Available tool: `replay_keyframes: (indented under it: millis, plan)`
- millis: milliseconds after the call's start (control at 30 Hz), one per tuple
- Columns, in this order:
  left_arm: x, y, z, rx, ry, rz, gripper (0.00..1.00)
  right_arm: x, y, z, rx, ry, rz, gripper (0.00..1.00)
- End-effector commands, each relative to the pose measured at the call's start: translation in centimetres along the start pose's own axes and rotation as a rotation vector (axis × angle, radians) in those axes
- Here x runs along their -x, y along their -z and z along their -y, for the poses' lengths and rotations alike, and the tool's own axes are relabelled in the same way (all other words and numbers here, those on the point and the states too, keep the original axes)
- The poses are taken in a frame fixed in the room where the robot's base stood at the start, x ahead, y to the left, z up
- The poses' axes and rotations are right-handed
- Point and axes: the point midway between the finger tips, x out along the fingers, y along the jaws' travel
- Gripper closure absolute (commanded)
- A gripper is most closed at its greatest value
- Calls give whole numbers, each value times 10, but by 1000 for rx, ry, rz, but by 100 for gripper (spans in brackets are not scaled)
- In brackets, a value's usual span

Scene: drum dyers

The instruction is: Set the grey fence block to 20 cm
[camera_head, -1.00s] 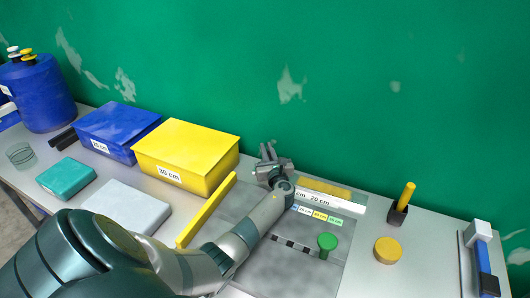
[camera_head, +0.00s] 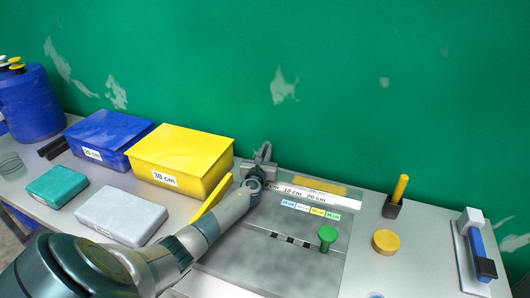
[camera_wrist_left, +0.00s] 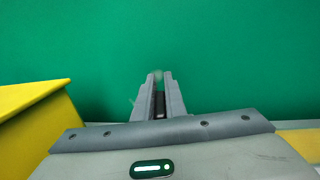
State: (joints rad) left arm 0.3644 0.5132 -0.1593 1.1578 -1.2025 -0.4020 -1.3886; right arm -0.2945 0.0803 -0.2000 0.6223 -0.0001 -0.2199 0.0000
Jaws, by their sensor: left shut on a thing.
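My left gripper (camera_head: 262,152) is at the back edge of the grey board (camera_head: 270,259), at the left end of the white scale strip (camera_head: 315,197). It is shut on the grey fence block (camera_head: 268,172), which is mostly hidden by the gripper and wrist. The strip's 10 cm and 20 cm marks show to the right of the gripper, so the block stands left of both. In the left wrist view the fingers (camera_wrist_left: 158,90) point at the green wall, with a small dark part between them. My right gripper is not in view.
A yellow 30 cm box (camera_head: 182,158) and a blue box (camera_head: 108,137) stand left of the board. A green knob (camera_head: 328,236) stands on the board. A yellow bar (camera_head: 320,185) lies behind the scale. A yellow disc (camera_head: 385,242) and a black holder (camera_head: 393,207) stand right.

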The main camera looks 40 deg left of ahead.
Motion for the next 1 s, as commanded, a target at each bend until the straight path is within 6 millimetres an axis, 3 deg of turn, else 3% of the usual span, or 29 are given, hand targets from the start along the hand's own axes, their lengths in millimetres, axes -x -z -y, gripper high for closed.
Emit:
replay_keyframes:
  millis: [533,667,900,1000]
  plan:
    - [1,1,6,0,10,-1,100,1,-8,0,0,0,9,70]
    - [4,0,28,3,12,-2,100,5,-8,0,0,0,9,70]
    - [14,1,86,3,13,-2,100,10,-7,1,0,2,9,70]
    - [16,1,98,1,11,-1,100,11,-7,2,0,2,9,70]
